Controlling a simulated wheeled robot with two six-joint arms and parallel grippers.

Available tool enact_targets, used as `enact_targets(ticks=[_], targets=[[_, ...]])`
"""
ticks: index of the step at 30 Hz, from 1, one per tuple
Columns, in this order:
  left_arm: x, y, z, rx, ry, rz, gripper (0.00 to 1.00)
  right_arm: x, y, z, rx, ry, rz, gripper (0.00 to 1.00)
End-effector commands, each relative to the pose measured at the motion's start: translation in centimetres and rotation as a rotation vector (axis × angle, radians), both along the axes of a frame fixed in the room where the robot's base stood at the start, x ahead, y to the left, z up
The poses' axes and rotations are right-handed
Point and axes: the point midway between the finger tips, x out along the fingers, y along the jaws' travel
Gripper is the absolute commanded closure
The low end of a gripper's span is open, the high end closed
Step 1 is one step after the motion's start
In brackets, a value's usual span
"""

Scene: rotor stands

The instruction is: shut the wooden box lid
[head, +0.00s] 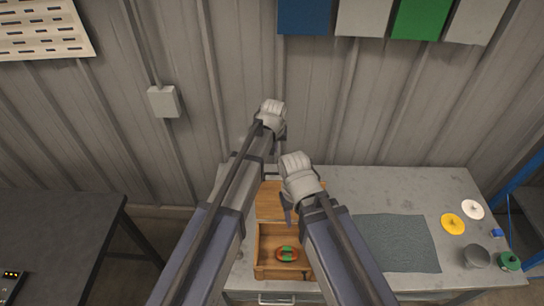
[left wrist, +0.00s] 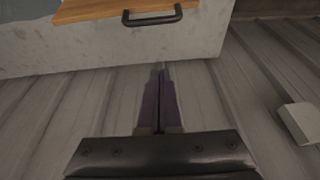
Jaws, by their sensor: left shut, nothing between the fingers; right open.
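A red and green ring (head: 287,254) lies inside the box. In the left wrist view the lid (left wrist: 95,10) shows at the top with a black handle (left wrist: 152,17). My left gripper (left wrist: 160,72) is shut and empty, apart from the handle, beyond the table's back edge near the wall. My right gripper (head: 288,214) is open, above the box and lid.
The grey table (head: 350,190) has clear room at its back right. A dark mat (head: 400,243), a yellow disc (head: 453,224), a white disc (head: 473,209), a grey round part (head: 476,257) and a green part (head: 509,261) lie right. A corrugated wall (head: 240,60) stands close behind.

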Motion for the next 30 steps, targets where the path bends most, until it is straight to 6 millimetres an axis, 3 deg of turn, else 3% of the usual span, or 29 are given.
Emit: enact_targets(ticks=[8,25,27,30], targets=[[0.7,0.0,-2.5,0.0,0.001,0.0,1.0,0.0,0.0,-2.5,0.0,0.0,0.012,0.5],[3.1,0.0,-10.2,0.0,0.001,0.0,1.0,0.1,0.0,-10.2,-0.002,-0.002,0.031,0.5],[1.1,0.1,-9.3,0.0,0.001,-0.001,1.0,0.1,0.0,-9.3,-0.002,-0.002,0.031,0.5],[-0.3,0.1,-9.2,0.001,0.001,-0.002,1.0,0.1,0.0,-9.2,-0.002,-0.002,0.031,0.5]])
